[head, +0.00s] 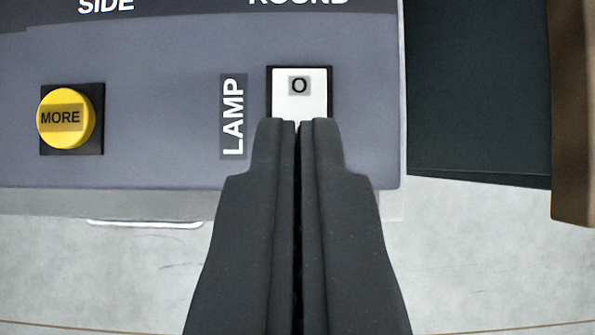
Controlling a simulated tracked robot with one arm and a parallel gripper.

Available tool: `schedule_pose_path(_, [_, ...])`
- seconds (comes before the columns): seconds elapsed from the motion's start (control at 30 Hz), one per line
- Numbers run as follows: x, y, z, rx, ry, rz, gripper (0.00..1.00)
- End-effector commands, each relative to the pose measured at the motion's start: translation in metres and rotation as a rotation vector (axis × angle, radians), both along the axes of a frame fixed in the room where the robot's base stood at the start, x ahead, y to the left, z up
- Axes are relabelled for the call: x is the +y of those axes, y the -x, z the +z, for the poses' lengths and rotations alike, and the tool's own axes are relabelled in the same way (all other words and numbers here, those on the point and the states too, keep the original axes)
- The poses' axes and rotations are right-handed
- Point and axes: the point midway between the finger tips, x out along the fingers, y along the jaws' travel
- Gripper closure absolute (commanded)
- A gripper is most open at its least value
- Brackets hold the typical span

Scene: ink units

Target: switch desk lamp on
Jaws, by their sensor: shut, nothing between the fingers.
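A white rocker switch (315,92) in a black frame sits on a grey-blue panel (170,165). The upper part of the switch shows and bears an "O" mark. The word LAMP (233,117) runs upward on the panel just left of it. My gripper (300,122) is shut and empty, its dark fingertips overlapping the lower part of the switch in the picture. The fingers hide that lower part. I cannot tell whether the tips touch the switch. The desk lamp itself is not in view.
A round yellow button marked MORE (66,118) stands on the panel to the left. The words SIDE and ROUND are at the panel's top edge. A dark surface (478,90) and a brown post (573,120) are at the right. Pale floor shows below the panel.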

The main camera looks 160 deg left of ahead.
Motion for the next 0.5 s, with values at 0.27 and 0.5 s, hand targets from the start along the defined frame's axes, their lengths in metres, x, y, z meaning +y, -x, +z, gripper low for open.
schedule_pose_path(0.27, [-0.001, -0.007, -0.041, 0.004, 0.0, 0.002, 1.0])
schedule_pose_path(0.5, [-0.001, -0.006, -0.054, 0.001, 0.0, 0.002, 1.0])
